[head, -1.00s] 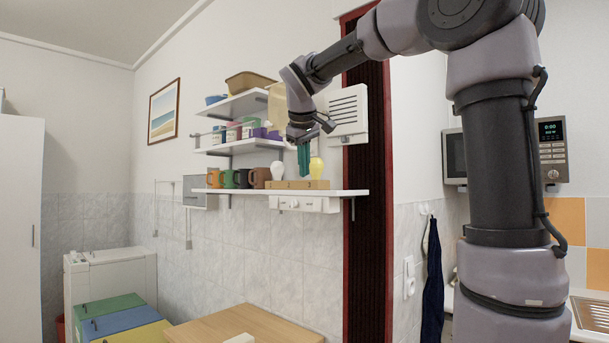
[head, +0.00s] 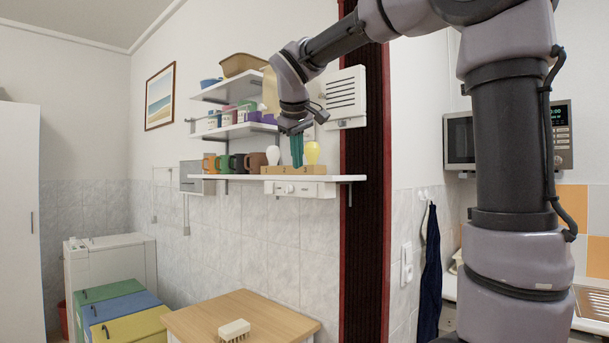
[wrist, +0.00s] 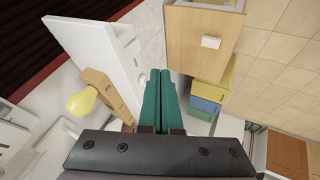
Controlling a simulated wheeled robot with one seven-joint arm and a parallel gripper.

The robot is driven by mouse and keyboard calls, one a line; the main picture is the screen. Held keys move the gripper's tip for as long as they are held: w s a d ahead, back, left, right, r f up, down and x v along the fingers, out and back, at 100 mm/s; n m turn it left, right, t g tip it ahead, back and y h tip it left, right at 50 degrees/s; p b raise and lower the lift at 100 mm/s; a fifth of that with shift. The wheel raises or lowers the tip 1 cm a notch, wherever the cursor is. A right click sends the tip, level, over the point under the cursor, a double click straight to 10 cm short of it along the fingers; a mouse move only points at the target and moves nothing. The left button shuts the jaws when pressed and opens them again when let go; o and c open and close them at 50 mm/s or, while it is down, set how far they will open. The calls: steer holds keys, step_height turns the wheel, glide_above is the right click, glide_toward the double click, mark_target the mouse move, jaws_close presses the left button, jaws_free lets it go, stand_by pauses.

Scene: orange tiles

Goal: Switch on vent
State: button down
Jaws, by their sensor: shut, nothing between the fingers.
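A white slatted vent box (head: 346,97) is on the wall at the right end of the shelves in the head view. A white panel with small knobs (head: 300,189) sits under the lowest shelf (head: 340,179); I cannot tell whether it belongs to the vent. My gripper (head: 297,165) has green fingers pointing down, in front of the lowest shelf's right part, below and left of the vent box. In the wrist view, the fingers (wrist: 160,74) are together and empty. The white shelf board (wrist: 88,48) is just left of them there.
A wooden rack (head: 290,171) with a white bulb (head: 273,155) and yellow bulb (head: 312,153) stands on the shelf close to my fingers. Several mugs (head: 238,163) stand farther left. A wooden table (head: 270,312) with a brush (head: 234,330) is below.

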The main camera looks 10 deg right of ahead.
mark_target(310, 188)
steer(key=x, duration=0.3)
steer(key=d+x, duration=0.1)
steer(key=x, duration=0.3)
steer(key=d+r+x, duration=0.1)
steer(key=x, duration=0.3)
steer(key=shift+w+d, duration=0.15)
steer(key=shift+w, duration=0.25)
steer(key=shift+w+d, duration=0.3)
steer(key=shift+d, duration=0.05)
steer(key=shift+w+d+f, duration=0.15)
steer(key=shift+d, duration=0.1)
steer(key=shift+r, duration=0.85)
